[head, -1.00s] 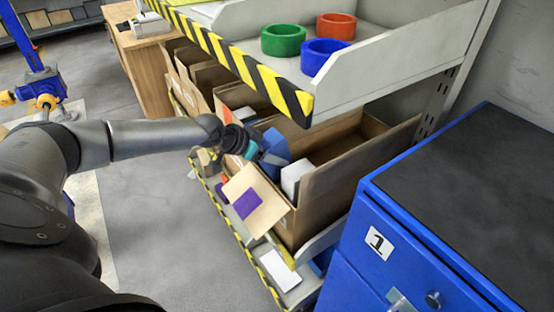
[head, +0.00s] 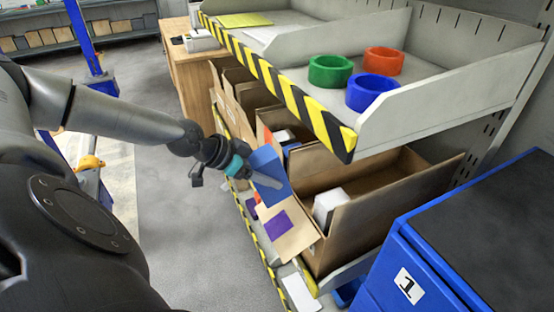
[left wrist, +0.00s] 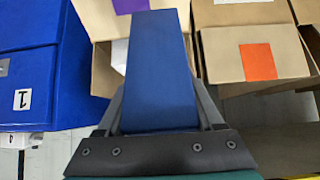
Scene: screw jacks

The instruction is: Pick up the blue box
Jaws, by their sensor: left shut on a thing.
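The blue box (head: 268,172) is held in my left gripper (head: 258,179), in front of the cardboard boxes on the lower shelf. In the left wrist view the blue box (left wrist: 160,70) stands out lengthwise between the two fingers of the left gripper (left wrist: 160,112), which are shut on its sides. The box looks clear of the open cardboard box (head: 385,205) beside it. My right gripper does not show in either view.
A white box (head: 330,207) lies in the open cardboard box, whose flap with a purple patch (head: 278,224) hangs forward. The upper shelf with a striped edge (head: 300,103) holds green, red and blue rings. A blue cabinet (head: 400,270) stands at right. The floor (head: 190,230) at left is clear.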

